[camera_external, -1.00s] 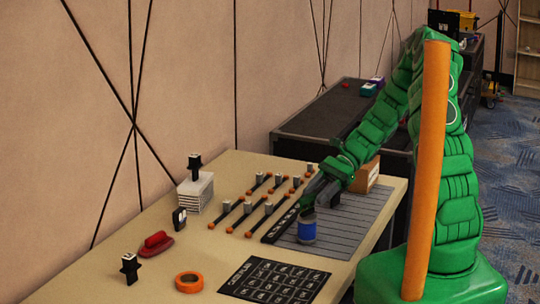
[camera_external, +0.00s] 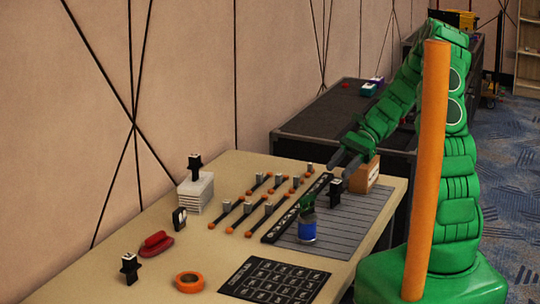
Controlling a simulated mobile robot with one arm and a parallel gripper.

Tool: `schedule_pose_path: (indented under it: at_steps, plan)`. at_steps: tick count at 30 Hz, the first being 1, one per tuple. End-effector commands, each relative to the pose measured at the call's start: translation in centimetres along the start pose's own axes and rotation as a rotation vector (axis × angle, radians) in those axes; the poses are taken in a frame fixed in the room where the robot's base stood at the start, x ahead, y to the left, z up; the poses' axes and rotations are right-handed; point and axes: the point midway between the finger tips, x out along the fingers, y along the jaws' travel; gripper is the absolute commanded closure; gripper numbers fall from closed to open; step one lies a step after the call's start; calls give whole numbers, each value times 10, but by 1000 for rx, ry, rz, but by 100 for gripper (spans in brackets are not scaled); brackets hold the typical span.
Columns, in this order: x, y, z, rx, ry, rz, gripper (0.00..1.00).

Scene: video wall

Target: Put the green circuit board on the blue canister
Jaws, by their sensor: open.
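The blue canister (camera_external: 307,232) stands upright on the grey slatted mat (camera_external: 345,222) on the table. The small green circuit board (camera_external: 307,203) sits at the top of the canister, standing up from it and touching it. My gripper (camera_external: 338,173) is open and empty, above and behind the canister, apart from the board. Its two grey fingers are spread and point down to the left.
A black connector-like block (camera_external: 335,192) stands on the mat beneath my gripper. A cardboard box (camera_external: 361,174) is at the table's back right. Orange-and-black rods (camera_external: 259,215) with grey pieces lie left of the mat. A black labelled sheet (camera_external: 273,281) lies in front.

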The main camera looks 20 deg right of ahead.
Motion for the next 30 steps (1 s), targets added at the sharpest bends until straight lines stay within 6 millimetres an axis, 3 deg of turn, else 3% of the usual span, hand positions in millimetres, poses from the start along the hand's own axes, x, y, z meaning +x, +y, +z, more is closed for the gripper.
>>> schedule_pose_path:
  at_steps: [12,30]
  plan:
    - [4,34,77,-240,138,168,54]
    - [1,110,153,-541,362,416,54]
